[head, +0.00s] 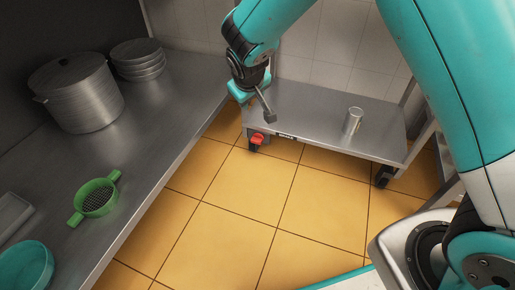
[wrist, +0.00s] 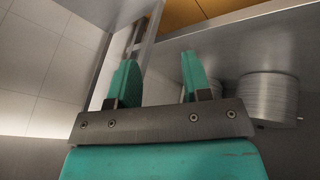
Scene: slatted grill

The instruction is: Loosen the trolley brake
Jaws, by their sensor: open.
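The trolley (head: 300,108) is a low steel shelf on castors, standing against the tiled wall in the head view. A red brake pedal (head: 257,139) shows on the castor at its near left corner. My gripper (head: 240,92) is above the trolley's left end, higher than the red pedal and apart from it. In the wrist view my gripper (wrist: 157,82) has its two teal fingers spread with nothing between them. The pedal cannot be made out in the wrist view.
A metal can (head: 352,121) stands on the trolley. The steel counter (head: 150,125) at left carries a large pot (head: 78,95), stacked plates (head: 138,60), a green strainer (head: 95,198) and a teal bowl (head: 24,268). The tiled floor (head: 235,200) between is clear.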

